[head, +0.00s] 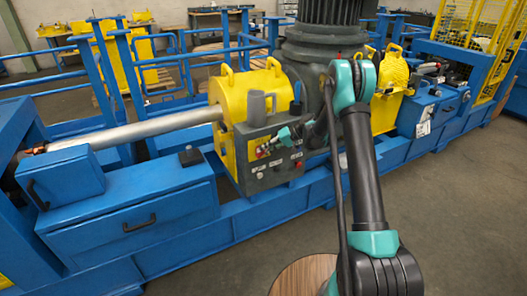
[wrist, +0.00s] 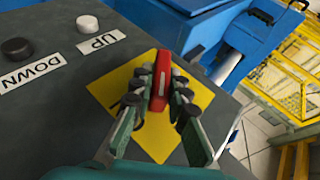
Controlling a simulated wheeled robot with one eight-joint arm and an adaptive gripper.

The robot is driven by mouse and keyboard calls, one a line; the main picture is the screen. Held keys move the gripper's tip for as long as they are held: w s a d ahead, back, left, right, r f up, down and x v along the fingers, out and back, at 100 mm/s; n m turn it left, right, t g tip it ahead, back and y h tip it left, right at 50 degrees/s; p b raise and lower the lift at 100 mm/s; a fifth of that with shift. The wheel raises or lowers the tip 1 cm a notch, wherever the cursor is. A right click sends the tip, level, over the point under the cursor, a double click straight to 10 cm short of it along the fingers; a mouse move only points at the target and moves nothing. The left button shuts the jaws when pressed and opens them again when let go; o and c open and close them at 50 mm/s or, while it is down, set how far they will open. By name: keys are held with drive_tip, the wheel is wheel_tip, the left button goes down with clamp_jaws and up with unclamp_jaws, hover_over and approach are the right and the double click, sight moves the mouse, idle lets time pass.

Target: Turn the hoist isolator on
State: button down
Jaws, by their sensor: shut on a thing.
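The hoist isolator is a red handle (wrist: 162,72) on a yellow plate (wrist: 107,88), set on a dark grey panel. In the wrist view my gripper (wrist: 160,94) has its fingers on both sides of the handle and is shut on it. The handle's long side runs roughly up and down in that view. In the head view my gripper (head: 268,149) reaches the front of the grey control box (head: 262,180) from the right. The fingers partly cover the isolator there. I cannot read any on or off marking.
In the wrist view, a white UP button (wrist: 87,23) and a black DOWN button (wrist: 16,48) sit left of the handle. In the head view, a red button (head: 299,164) is low on the box. Blue frames and drawers (head: 135,221) flank it; floor in front is open.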

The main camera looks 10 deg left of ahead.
drive_tip(key=y, duration=0.1)
drive_tip(key=m+g+y, duration=0.1)
drive_tip(key=y, duration=0.1)
drive_tip(key=shift+w+d+f, duration=0.1)
drive_tip(key=shift+f, duration=0.15)
drive_tip(key=shift+f+m+g+y, duration=0.1)
drive_tip(key=shift+m+g+y, duration=0.55)
drive_tip(key=shift+y, duration=1.05)
drive_tip(key=c, duration=1.5)
unclamp_jaws()
drive_tip(key=v, duration=1.2)
